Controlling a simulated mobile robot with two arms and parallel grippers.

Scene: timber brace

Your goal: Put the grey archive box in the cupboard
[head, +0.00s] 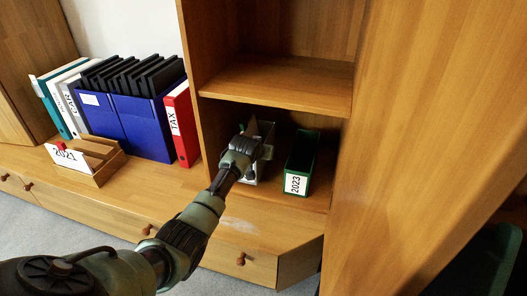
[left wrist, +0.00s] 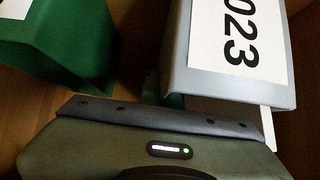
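The grey archive box (head: 265,131) is in the lower compartment of the open cupboard (head: 275,83), left of a green box, mostly hidden behind my left gripper in the head view. In the left wrist view the grey box (left wrist: 225,88) shows a white label ending in "023". My left gripper (head: 248,160) is at the front of the grey box, inside the compartment opening. Its fingertips are largely hidden, so I cannot tell whether they grip the box. Whether the box rests fully on the compartment floor is also hidden. My right gripper is not in view.
The green box (head: 300,158) labelled 2023 stands close to the right; it also shows in the left wrist view (left wrist: 60,45). A red TAX binder (head: 182,124), blue file holder (head: 140,125) and wooden card tray (head: 103,170) stand left. The upper compartment looks empty.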

